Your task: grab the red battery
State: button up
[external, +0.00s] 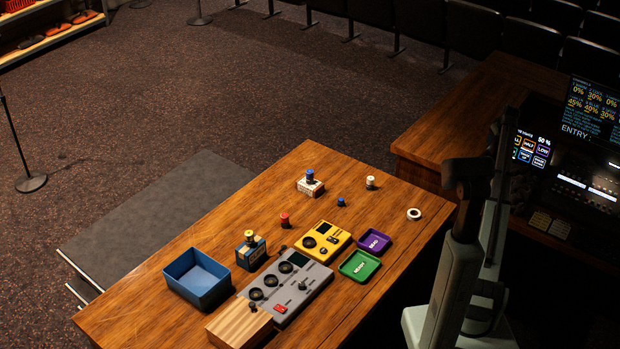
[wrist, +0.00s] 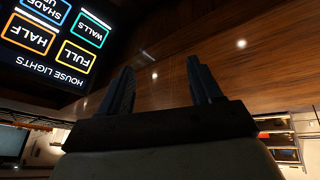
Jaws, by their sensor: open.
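The red battery (external: 284,220) is a small red cylinder standing on the wooden desk (external: 240,225), left of the yellow device (external: 323,241). It does not show in the wrist view. My gripper (wrist: 162,82) has its two dark fingers wide apart with nothing between them. In the external view my arm stands at the right, well away from the battery, and I cannot make out the fingers there.
A blue open bin (external: 197,279), a grey mixer (external: 286,286), green (external: 360,266) and purple (external: 374,243) trays surround the work area. Small boxes with cylinders on top stand near the battery (external: 250,252) (external: 310,185). A white tape roll (external: 414,214) lies right. A lit screen (wrist: 55,38) is near my gripper.

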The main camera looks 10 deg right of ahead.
jog(key=w+a+n, duration=0.1)
jog(key=w+a, duration=0.1)
jog(key=a, duration=0.7)
jog(key=w+a+n+g+y, duration=0.1)
jog(key=w+a, duration=0.1)
jog(key=a, duration=0.6)
jog(key=w+a+n, duration=0.2)
jog(key=a, duration=0.7)
jog(key=shift+w+a+g, duration=0.1)
jog(key=shift+a+g, duration=0.2)
jog(key=shift+a, duration=0.05)
jog(key=s+a+n+g, duration=0.15)
jog(key=a+n, duration=0.25)
jog(key=a, duration=2.1)
jog(key=n+g, duration=0.2)
jog(key=n, duration=0.6)
send_over(284, 215)
notch_tip(284, 215, down, 3)
jog(key=shift+h, duration=0.3)
jog(key=f, duration=0.8)
jog(key=shift+w+d, duration=0.25)
jog(key=shift+s+a+f, duration=0.1)
jog(key=shift+f, duration=1.25)
jog(key=shift+s+a+f, duration=0.1)
jog(key=shift+f, duration=1.2)
jog(key=shift+c, duration=0.5)
grip_shut()
